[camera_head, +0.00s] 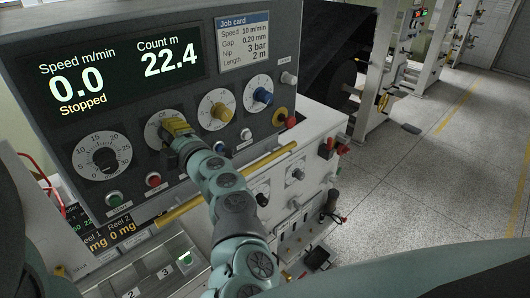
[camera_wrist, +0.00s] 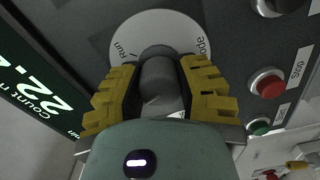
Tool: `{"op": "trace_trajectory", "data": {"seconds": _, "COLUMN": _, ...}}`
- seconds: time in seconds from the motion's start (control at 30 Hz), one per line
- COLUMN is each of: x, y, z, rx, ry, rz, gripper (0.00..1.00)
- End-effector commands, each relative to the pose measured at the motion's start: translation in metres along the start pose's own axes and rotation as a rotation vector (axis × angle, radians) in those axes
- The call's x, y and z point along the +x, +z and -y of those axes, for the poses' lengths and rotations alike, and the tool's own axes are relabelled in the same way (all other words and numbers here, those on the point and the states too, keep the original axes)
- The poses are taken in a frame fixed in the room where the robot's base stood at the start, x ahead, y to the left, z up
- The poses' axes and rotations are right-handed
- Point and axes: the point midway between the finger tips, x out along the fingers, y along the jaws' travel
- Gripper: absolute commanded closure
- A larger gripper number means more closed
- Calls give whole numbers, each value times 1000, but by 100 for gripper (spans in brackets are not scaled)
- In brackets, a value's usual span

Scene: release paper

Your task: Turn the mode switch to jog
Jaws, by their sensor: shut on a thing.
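The mode switch is a dark grey knob (camera_wrist: 158,78) on a round white dial plate (camera_wrist: 165,24). The wrist view shows the words "Run" and "Mode" on the plate; the lower part of the plate is hidden. My gripper (camera_wrist: 160,92) has its yellow fingers shut on the knob, one on each side. I cannot tell which position the knob points to. In the head view my gripper (camera_head: 173,129) covers the knob and much of the white plate (camera_head: 152,134). The panel screen (camera_head: 118,70) reads "Stopped", speed 0.0 and count 22.4 m.
A black speed knob (camera_head: 104,157) on a large dial sits left of my gripper. A yellow knob (camera_head: 219,113) and a blue knob (camera_head: 262,96) sit to its right. Green (camera_head: 114,198) and red (camera_head: 153,179) buttons lie below. A yellow rail (camera_head: 265,159) runs along the panel front.

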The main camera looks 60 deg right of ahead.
Motion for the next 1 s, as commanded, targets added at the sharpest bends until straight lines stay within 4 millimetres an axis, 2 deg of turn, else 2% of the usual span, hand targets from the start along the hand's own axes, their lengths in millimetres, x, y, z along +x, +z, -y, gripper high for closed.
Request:
{"op": "trace_trajectory", "data": {"seconds": 0.03, "x": 1, "y": -1, "z": 9, "rx": -41, "ry": -3, "rz": -10, "gripper": 100}}
{"op": "trace_trajectory", "data": {"seconds": 0.07, "x": 1, "y": -1, "z": 10, "rx": -66, "ry": -3, "rz": -10, "gripper": 100}}
{"op": "trace_trajectory", "data": {"seconds": 0.5, "x": 1, "y": -3, "z": 4, "rx": -361, "ry": -2, "rz": -11, "gripper": 100}}
{"op": "trace_trajectory", "data": {"seconds": 1.0, "x": 1, "y": -4, "z": 2, "rx": -443, "ry": -1, "rz": -13, "gripper": 100}}
